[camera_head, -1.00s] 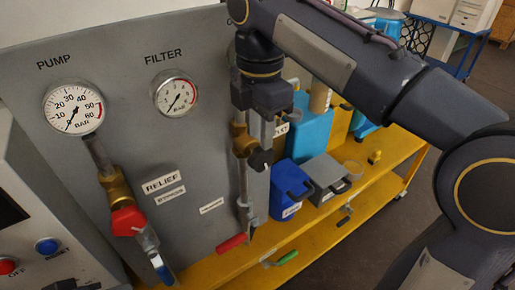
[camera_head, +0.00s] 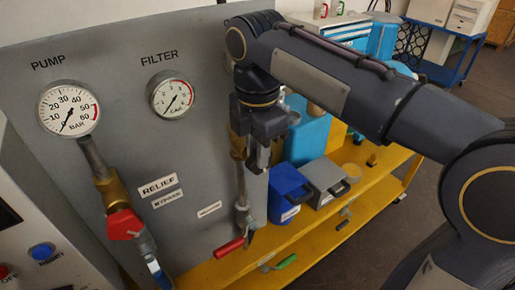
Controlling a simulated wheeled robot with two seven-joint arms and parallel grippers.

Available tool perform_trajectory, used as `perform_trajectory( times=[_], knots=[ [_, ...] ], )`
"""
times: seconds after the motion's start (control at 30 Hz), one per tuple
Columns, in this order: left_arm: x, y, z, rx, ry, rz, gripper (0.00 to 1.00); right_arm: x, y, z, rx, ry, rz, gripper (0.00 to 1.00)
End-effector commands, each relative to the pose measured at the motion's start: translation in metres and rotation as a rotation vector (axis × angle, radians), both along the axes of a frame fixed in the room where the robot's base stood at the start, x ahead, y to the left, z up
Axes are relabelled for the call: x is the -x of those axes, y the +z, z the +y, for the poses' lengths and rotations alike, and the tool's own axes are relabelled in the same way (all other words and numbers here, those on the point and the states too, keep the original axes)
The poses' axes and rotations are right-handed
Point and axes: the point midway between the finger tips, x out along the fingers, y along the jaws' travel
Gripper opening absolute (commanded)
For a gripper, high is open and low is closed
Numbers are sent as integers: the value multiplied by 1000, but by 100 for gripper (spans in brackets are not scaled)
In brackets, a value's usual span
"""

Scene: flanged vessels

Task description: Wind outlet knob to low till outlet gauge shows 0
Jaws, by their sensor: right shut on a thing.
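My right gripper (camera_head: 262,156) points down at the panel's right edge, beside a brass valve body (camera_head: 237,146) on a vertical pipe. It is shut on the dark outlet knob there, which the fingers mostly hide. The outlet gauge cannot be made out; my right arm covers the panel area above the valve. My left gripper is not in view.
The pump gauge (camera_head: 69,109) and filter gauge (camera_head: 171,95) both have needles toward the lower left. A red relief knob (camera_head: 123,224) and a red-handled valve (camera_head: 229,248) sit lower. Blue containers (camera_head: 287,192) and a grey box (camera_head: 326,180) stand on the yellow shelf (camera_head: 207,270).

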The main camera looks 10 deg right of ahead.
Motion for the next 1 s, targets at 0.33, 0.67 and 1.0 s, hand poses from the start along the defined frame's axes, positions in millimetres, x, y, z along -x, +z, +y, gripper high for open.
perform_trajectory(
  times=[0.33,0.67,1.0],
  knots=[
    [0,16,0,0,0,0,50,2,2,4,115,3,-38,0],
    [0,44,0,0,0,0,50,4,0,10,346,4,-122,0],
    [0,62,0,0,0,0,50,5,-5,15,526,2,-188,0]
  ],
)
